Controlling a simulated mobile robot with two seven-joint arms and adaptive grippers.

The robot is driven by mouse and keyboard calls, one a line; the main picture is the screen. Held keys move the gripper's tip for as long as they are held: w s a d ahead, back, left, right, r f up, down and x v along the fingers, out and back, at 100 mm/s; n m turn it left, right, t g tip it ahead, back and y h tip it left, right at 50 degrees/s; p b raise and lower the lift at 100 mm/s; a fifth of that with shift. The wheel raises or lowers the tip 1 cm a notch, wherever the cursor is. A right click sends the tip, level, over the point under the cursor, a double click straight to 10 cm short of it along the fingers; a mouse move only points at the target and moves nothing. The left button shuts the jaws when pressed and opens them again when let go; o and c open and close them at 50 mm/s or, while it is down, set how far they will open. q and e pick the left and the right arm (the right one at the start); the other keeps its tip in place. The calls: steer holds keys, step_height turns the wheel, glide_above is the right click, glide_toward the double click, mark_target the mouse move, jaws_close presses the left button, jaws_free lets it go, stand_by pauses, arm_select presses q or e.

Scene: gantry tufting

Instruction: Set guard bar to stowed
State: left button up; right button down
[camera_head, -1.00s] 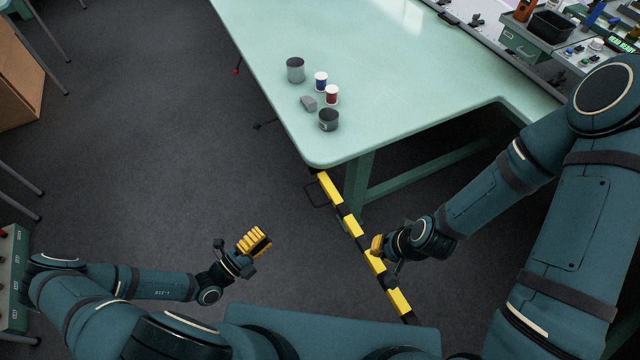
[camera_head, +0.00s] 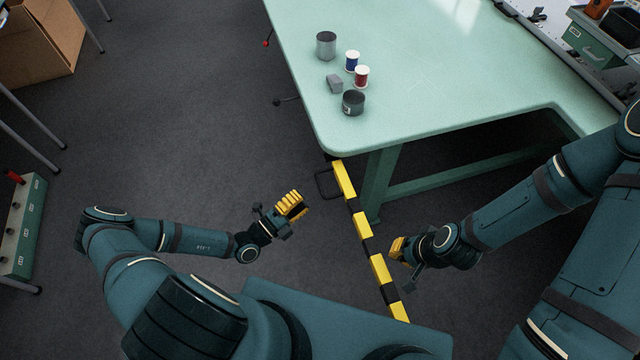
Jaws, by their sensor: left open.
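The guard bar (camera_head: 362,232), striped yellow and black, runs from under the table's near corner down toward my base. A dark loop handle (camera_head: 325,184) sticks out from its left side near the far end. My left gripper (camera_head: 294,206), with yellow finger pads, is open and empty over the floor, left of the bar and a short way from the handle. My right gripper (camera_head: 397,249) is close beside the right side of the bar's lower half. I cannot tell whether it touches the bar or how far its fingers are apart.
The pale green table (camera_head: 450,90) holds a grey tin (camera_head: 326,45), a blue spool (camera_head: 352,60), a red spool (camera_head: 362,77), a grey block (camera_head: 335,84) and a dark tin (camera_head: 353,102). A green table leg (camera_head: 377,185) stands right of the bar.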

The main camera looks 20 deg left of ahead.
mark_target(320, 184)
arm_select(q)
steer(key=x, duration=0.7)
steer(key=shift+w+d, duration=0.15)
steer(key=shift+w, duration=0.05)
jaws_close()
